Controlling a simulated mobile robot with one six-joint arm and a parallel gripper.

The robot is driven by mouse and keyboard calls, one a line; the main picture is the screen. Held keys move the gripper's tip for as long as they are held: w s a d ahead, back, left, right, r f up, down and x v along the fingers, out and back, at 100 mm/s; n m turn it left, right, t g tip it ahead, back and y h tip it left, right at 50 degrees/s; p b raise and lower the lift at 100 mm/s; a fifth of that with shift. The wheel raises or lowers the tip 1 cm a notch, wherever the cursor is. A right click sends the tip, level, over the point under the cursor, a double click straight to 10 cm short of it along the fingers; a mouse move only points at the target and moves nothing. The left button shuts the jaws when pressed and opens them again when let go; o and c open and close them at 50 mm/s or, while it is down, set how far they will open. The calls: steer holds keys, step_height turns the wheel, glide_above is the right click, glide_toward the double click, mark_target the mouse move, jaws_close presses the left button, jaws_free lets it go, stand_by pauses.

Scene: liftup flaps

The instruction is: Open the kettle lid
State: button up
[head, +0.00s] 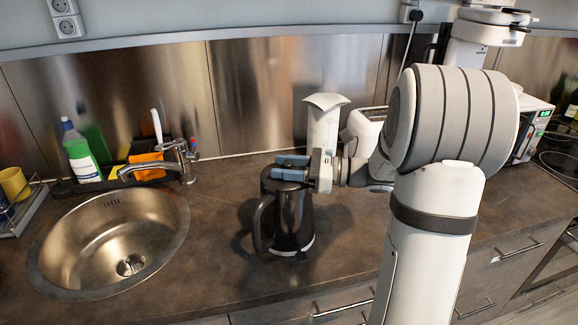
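A dark, glossy kettle (292,218) stands upright on the countertop, right of the sink. Its black handle (263,225) faces the left front. My gripper (287,168) is at the top of the kettle, reaching in from the right with its grey-blue fingers over the lid area. The fingers cover most of the lid, so I cannot see whether it is open or shut. I also cannot tell whether the fingers touch the lid or grip anything.
A round metal sink (70,240) with a faucet (180,160) lies to the left. A green bottle (80,150) and an orange caddy (147,165) stand behind it. A white toaster (362,130) is behind my arm. The counter (200,275) in front of the kettle is clear.

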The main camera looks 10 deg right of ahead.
jaws_close()
